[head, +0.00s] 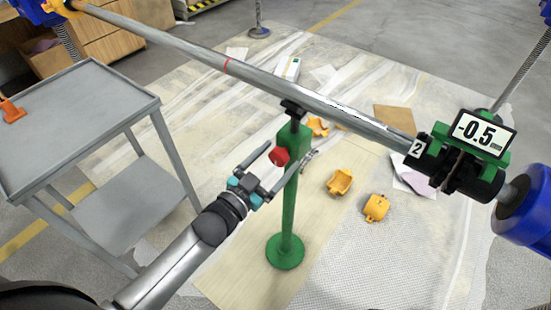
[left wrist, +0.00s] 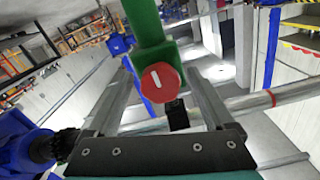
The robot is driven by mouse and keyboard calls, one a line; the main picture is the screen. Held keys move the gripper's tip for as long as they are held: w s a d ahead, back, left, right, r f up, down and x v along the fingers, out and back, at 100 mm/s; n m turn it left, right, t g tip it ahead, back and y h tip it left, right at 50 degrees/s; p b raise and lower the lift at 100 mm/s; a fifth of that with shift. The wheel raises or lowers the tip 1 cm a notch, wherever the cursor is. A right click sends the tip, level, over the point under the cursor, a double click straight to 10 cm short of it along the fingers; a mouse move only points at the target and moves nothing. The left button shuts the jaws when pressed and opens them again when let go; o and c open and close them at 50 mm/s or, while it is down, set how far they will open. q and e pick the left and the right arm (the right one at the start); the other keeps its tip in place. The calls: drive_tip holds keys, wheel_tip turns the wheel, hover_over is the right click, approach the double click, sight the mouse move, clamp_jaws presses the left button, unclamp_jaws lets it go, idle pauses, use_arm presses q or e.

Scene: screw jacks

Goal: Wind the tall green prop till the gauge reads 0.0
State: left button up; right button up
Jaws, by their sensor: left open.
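The tall green prop (head: 288,215) stands upright on a round foot, its black top under the long grey pipe (head: 330,108). A red knob (head: 279,156) sits on its upper part; in the left wrist view the knob (left wrist: 161,82) faces me with a white mark, near upright. My left gripper (head: 290,151) is open, one finger on each side of the knob; contact cannot be told. In the left wrist view the gripper (left wrist: 160,85) shows gaps beside the knob. The gauge (head: 480,133) at the pipe's right end reads -0.5. My right gripper is out of view.
A grey cart (head: 75,115) stands at the left, an orange item (head: 11,110) on its top. Yellow-orange shell pieces (head: 340,182) lie on the floor right of the prop. A blue and black fitting (head: 525,205) is at the right. Papers lie behind the prop.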

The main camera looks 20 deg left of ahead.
use_arm(q)
drive_tip(key=shift+s+a, duration=0.1)
drive_tip(key=shift+s, duration=0.15)
drive_tip(key=p+v, duration=0.4)
drive_tip(key=v, duration=1)
drive_tip(key=shift+s, duration=0.3)
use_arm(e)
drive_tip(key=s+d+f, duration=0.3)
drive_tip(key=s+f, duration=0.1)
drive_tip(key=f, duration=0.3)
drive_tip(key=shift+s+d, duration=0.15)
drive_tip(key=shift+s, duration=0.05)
use_arm(q)
drive_tip(key=shift+a, duration=0.1)
idle(0.5)
